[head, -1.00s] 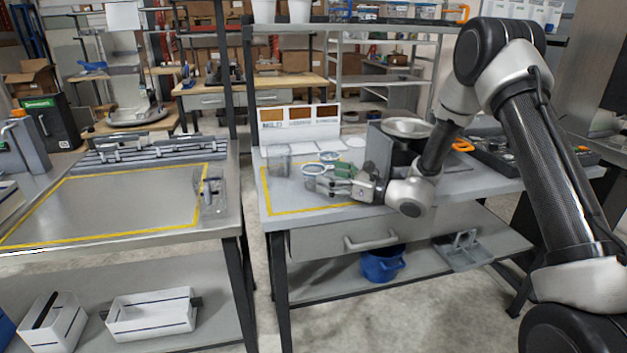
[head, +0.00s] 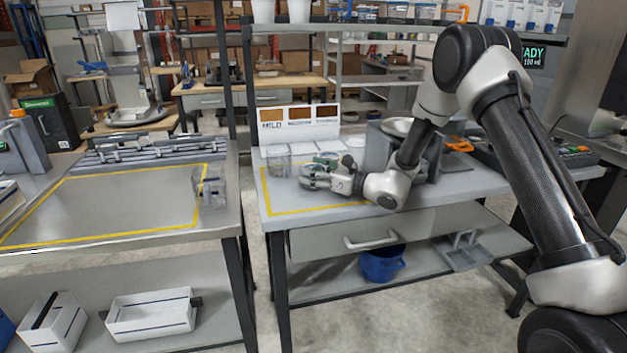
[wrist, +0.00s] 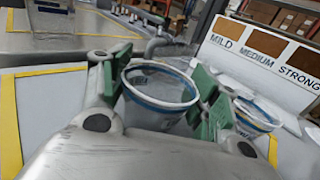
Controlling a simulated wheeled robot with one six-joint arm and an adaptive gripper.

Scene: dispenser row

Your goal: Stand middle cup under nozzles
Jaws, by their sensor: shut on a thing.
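My gripper (wrist: 157,92) is shut on a clear cup (wrist: 160,88) with a blue band at its rim. Its green pads press both sides of the cup, which looks upright. In the head view my gripper (head: 312,178) is low over the right table and mostly hides the held cup. Another clear cup with a blue band (wrist: 256,114) shows behind the right finger in the wrist view. A clear container (head: 278,160) stands just left of my gripper in the head view. I cannot make out the nozzles.
A board marked MILD, MEDIUM and STRONG (head: 299,122) stands at the table's back. A yellow line (head: 300,212) borders part of the right table (head: 440,190). A clear vessel (head: 212,188) stands on the left table. A READY display (head: 531,56) shows at upper right.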

